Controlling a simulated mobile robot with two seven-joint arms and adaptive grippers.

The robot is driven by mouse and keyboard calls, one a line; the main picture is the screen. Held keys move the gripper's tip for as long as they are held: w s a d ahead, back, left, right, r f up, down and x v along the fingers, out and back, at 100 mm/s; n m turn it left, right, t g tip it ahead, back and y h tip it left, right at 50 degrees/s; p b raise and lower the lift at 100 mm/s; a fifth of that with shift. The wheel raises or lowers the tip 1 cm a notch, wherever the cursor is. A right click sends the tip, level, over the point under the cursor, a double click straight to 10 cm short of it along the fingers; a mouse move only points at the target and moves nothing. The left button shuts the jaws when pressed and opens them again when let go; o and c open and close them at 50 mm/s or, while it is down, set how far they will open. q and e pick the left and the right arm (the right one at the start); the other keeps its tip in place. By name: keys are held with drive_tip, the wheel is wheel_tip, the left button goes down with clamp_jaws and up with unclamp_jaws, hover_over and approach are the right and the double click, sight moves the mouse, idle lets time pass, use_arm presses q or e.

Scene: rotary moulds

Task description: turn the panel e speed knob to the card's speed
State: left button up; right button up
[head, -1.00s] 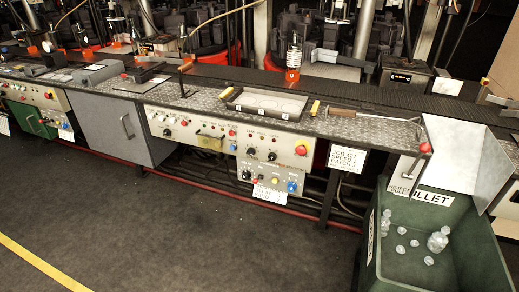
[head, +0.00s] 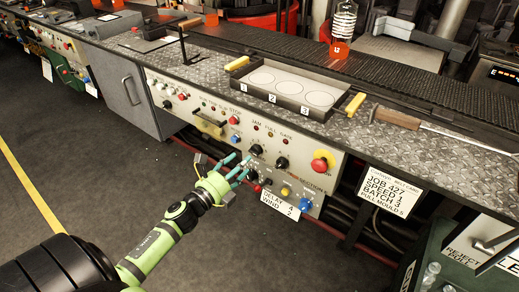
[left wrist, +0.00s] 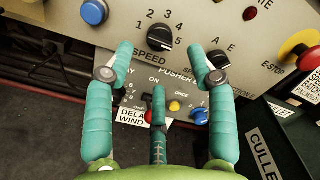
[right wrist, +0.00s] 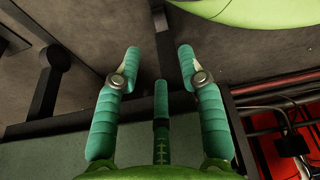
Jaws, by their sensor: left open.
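The speed knob (left wrist: 159,39) is black and round, with numbers 1 to 5 and the word SPEED around it on the pale panel (left wrist: 215,20). It also shows in the head view (head: 256,150); I cannot read its pointer surely. The section knob (left wrist: 218,60) sits to its right. The white card (head: 391,188) reads JOB 427, SPEED 1, BATCH 3, PULL MOULD 5. My left gripper (head: 238,167) is open and empty in front of the panel, just lower left of the speed knob. In the left wrist view its fingers flank the knob, apparently apart from it. My right gripper (right wrist: 160,50) is open and empty.
The red E-stop (head: 322,163) is right of the knobs. A lower pusher box (head: 298,205) carries small controls and a DELAY/WIND label (head: 280,205). A tray (head: 310,112) lies on the bench above. A green cullet bin (head: 425,255) stands at right.

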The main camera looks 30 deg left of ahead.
sight(252, 153)
use_arm(q)
drive_tip(key=w, duration=0.5)
drive_tip(key=shift+w+d, duration=0.15)
drive_tip(key=shift+w, duration=0.35)
drive_tip(key=shift+c, duration=1.2)
clamp_jaws()
use_arm(e)
drive_tip(key=shift+s+a, duration=0.3)
drive_tip(key=shift+s, duration=0.65)
